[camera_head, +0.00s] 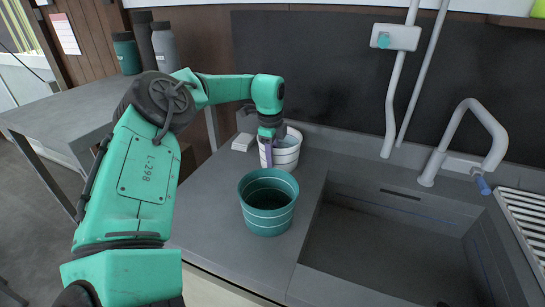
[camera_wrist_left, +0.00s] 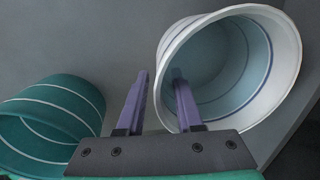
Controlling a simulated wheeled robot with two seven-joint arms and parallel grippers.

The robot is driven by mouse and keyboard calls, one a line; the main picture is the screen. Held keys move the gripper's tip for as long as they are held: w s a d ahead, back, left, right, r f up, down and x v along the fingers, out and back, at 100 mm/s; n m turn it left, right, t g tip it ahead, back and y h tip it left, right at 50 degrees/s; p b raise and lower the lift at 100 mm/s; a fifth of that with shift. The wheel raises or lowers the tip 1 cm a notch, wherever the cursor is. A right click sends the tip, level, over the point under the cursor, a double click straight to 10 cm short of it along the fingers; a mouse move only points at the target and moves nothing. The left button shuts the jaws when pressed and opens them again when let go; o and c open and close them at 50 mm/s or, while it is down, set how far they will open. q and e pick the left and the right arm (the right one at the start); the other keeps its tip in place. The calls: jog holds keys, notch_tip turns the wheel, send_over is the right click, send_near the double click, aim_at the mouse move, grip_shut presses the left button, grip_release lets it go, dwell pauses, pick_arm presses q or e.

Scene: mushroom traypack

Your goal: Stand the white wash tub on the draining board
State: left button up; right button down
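The white wash tub (camera_head: 288,152) stands upright on the grey counter near the back wall, left of the sink. In the left wrist view the white tub (camera_wrist_left: 285,55) shows its pale blue inside and a dark stripe. My left gripper (camera_head: 267,153) is at the tub's near left rim, pointing down. In the left wrist view its purple fingers (camera_wrist_left: 160,78) are apart, with the tub's wall between them; one finger overlaps the tub's opening, the other is outside. Contact cannot be told. The slatted draining board (camera_head: 522,222) is at the far right. My right gripper is not in view.
A green tub (camera_head: 267,222) with pale stripes stands in front of the white one, also in the wrist view (camera_wrist_left: 50,125). The empty sink (camera_head: 385,250) and a curved tap (camera_head: 463,125) lie between the tubs and the draining board. Pipes (camera_head: 392,100) run down the back wall.

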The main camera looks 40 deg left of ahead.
pick_arm(q)
notch_tip(320, 180, up, 12)
jog(key=s, duration=0.1)
jog(key=shift+d, duration=0.2)
jog(key=shift+r, duration=0.1)
